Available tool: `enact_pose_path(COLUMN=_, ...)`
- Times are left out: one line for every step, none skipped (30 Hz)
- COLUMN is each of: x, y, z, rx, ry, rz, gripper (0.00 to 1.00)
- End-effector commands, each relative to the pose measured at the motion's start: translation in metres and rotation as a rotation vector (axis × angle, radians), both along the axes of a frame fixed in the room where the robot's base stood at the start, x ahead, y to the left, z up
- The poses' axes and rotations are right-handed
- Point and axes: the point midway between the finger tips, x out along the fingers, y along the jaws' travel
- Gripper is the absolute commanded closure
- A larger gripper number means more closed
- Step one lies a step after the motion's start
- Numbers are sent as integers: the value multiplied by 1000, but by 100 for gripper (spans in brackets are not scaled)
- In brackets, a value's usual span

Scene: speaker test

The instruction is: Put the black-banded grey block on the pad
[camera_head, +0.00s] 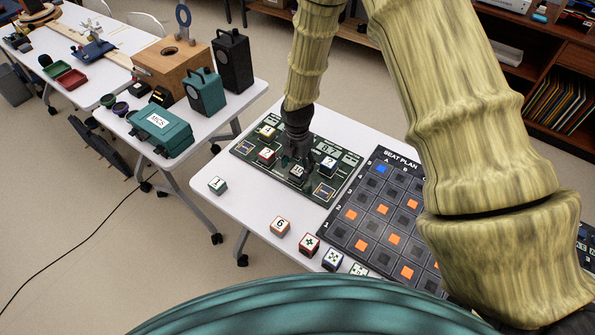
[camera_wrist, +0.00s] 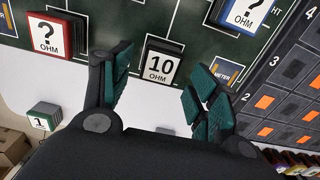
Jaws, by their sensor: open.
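The black-banded grey block appears to be the dark-edged block marked 10 OHM (camera_wrist: 161,62), which stands on the green board; in the head view it shows as a dark block (camera_head: 298,173) just below my gripper (camera_head: 294,152). In the wrist view my gripper (camera_wrist: 158,80) is open and empty, with one finger on each side of the block and clear space between.
Red (camera_head: 266,155), blue (camera_head: 328,164) and yellow (camera_head: 267,131) blocks stand on the green board (camera_head: 248,150) near my gripper. A green-edged block (camera_head: 217,184) and several others stand along the table's front. The dark BEAT PLAN grid (camera_head: 338,232) lies to the right.

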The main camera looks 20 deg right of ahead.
Motion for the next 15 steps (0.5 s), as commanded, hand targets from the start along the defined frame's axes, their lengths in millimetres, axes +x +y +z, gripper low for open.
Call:
enact_pose_path(x=1, y=0, z=5, rx=0, ry=-2, rz=-1, gripper=40)
enact_pose_path(x=1, y=0, z=9, rx=0, ry=-2, rz=-1, gripper=40)
enact_pose_path(x=0, y=0, z=14, rx=0, ry=-1, rz=-2, gripper=40)
enact_pose_path(x=0, y=0, z=17, rx=1, ry=-1, rz=-1, gripper=40)
enact_pose_path(x=0, y=0, z=21, rx=0, ry=-2, rz=-1, gripper=40)
enact_pose_path(x=1, y=0, z=26, rx=0, ry=-2, rz=-1, gripper=40)
enact_pose_path(x=0, y=0, z=30, rx=1, ry=-2, rz=-1, gripper=40)
enact_pose_path(x=0, y=0, z=34, rx=1, ry=-2, rz=-1, gripper=40)
enact_pose_path(x=1, y=0, z=39, rx=1, ry=-3, rz=-1, gripper=40)
enact_pose_path(x=1, y=0, z=43, rx=2, ry=-2, rz=-1, gripper=40)
enact_pose_path(x=1, y=0, z=46, rx=1, ry=-2, rz=-1, gripper=40)
enact_pose_path(x=0, y=0, z=51, rx=1, ry=-2, rz=-1, gripper=40)
enact_pose_path(x=0, y=0, z=55, rx=1, ry=-2, rz=-1, gripper=40)
enact_pose_path(x=0, y=0, z=58, rx=1, ry=-2, rz=-1, gripper=40)
enact_pose_path(x=0, y=0, z=62, rx=1, ry=-2, rz=-1, gripper=40)
